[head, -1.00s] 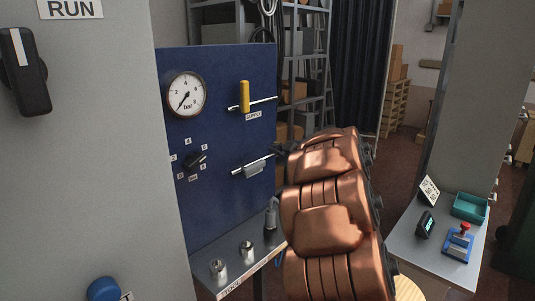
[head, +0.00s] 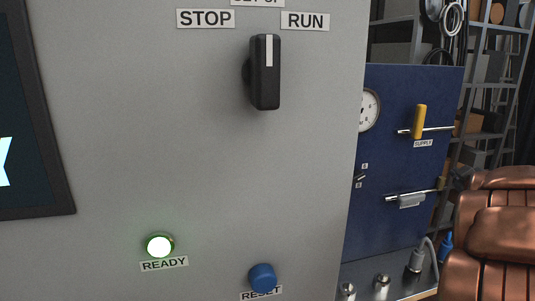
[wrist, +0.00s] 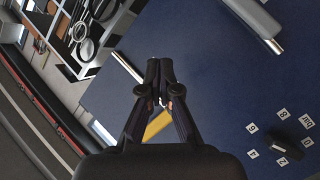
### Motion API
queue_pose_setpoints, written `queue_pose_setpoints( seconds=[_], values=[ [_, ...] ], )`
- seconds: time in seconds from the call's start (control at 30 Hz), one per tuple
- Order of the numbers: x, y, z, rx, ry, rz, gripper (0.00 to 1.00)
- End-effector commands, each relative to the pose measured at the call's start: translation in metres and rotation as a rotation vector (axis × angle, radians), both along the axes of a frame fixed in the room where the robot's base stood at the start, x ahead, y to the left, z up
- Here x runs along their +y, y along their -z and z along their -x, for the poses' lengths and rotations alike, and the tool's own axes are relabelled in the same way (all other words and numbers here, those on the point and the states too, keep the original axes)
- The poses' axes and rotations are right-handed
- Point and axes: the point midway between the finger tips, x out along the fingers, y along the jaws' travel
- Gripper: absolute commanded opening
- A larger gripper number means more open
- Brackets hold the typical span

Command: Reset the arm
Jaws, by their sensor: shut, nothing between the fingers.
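My copper-coloured arm fills the lower right of the head view, in front of the right part of the blue panel (head: 395,160). My gripper (wrist: 160,72) is shut and empty in the wrist view, its dark fingers together at the tips. It points toward the blue panel, which also shows in the wrist view (wrist: 205,85). A yellow handle (wrist: 157,125) shows behind the fingers, partly covered by them. In the head view this yellow supply handle (head: 419,121) stands upright on its pipe. I cannot tell whether the fingers touch anything.
A grey cabinet (head: 200,90) stands close on the left, with a black selector (head: 265,72), a lit green READY lamp (head: 159,245) and a blue RESET button (head: 262,277). Metal fittings (head: 382,287) stand below the panel. Shelving (head: 490,75) stands behind.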

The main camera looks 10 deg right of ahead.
Motion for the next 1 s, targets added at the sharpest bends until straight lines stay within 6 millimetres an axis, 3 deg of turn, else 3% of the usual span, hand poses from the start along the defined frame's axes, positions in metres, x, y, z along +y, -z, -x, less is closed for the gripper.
queue_pose_setpoints(
  seconds=[0.2,0.47,0.77,1.0],
  values=[
    [0.023,0.004,0.029,0.048,0.213,-0.098,0.0],
    [0.076,0.053,0.084,0.207,0.406,-0.291,0.0],
    [0.187,0.136,0.172,0.536,0.499,-0.541,0.0],
    [0.291,0.189,0.264,0.886,0.478,-0.686,0.0]
  ],
)
